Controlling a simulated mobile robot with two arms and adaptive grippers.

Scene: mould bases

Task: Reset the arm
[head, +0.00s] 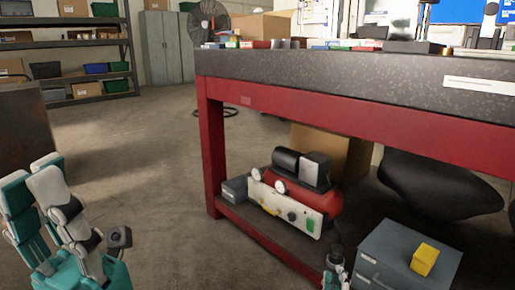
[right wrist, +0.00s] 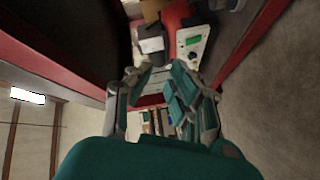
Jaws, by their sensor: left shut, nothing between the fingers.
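My left gripper (head: 42,172), teal and pale grey, is at the lower left of the head view. Its fingers point up, are shut and hold nothing. My right gripper (head: 334,262) shows small at the bottom of the head view, beside a grey drawer cabinet. In the right wrist view the right gripper (right wrist: 162,72) has its teal and grey fingers apart, with nothing seen held between them.
A red-framed workbench (head: 330,80) with a dark top fills the right side. A red compressor (head: 318,197) stands on its lower shelf. A grey cabinet (head: 395,250) carries a yellow block (head: 424,259). Shelving (head: 60,22) stands at the back left. The floor (head: 160,180) between is clear.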

